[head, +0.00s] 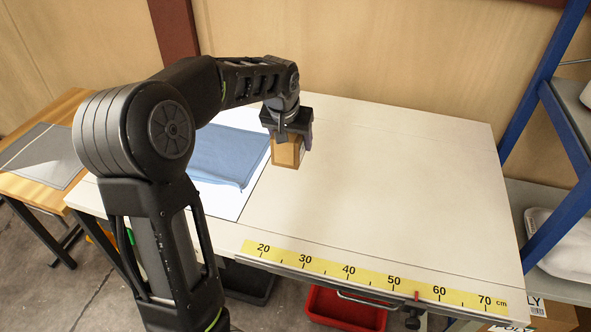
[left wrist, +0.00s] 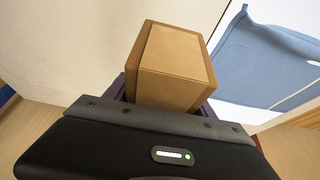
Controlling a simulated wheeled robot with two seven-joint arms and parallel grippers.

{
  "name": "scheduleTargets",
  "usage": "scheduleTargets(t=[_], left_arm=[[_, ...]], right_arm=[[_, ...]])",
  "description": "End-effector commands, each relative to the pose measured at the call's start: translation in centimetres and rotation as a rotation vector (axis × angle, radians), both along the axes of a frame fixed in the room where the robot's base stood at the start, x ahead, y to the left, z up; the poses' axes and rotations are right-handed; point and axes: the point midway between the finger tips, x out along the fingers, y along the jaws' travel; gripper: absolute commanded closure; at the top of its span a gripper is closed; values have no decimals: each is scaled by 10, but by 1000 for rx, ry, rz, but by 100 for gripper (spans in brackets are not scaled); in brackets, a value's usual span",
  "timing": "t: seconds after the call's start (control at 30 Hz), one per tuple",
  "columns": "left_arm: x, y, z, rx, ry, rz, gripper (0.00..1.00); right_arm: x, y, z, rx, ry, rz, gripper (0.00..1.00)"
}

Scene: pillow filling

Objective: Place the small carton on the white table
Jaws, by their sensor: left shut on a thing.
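The small brown carton (head: 287,153) is held in my left gripper (head: 287,135), over the white table (head: 390,190) just right of the blue fabric. In the left wrist view the carton (left wrist: 172,65) sticks out beyond the gripper body, its brown faces clear. The fingers are mostly hidden behind it. I cannot tell whether the carton's underside touches the table. My right gripper is not in view.
A blue pillow cover (head: 225,155) lies on a white sheet at the table's left. A yellow ruler strip (head: 370,278) runs along the front edge. A blue-framed shelf (head: 565,130) stands at the right. The table's middle and right are clear.

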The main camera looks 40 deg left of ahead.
Motion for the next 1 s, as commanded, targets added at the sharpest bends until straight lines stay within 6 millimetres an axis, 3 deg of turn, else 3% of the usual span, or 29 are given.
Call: scheduleTargets(t=[0.23,0.6,1.0], left_arm=[[0,-1,-7,0,1,-1,85],[0,-1,-61,1,1,-1,85],[0,-1,-70,0,1,-1,85]], right_arm=[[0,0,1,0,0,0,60],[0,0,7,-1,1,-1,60],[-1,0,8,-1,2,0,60]])
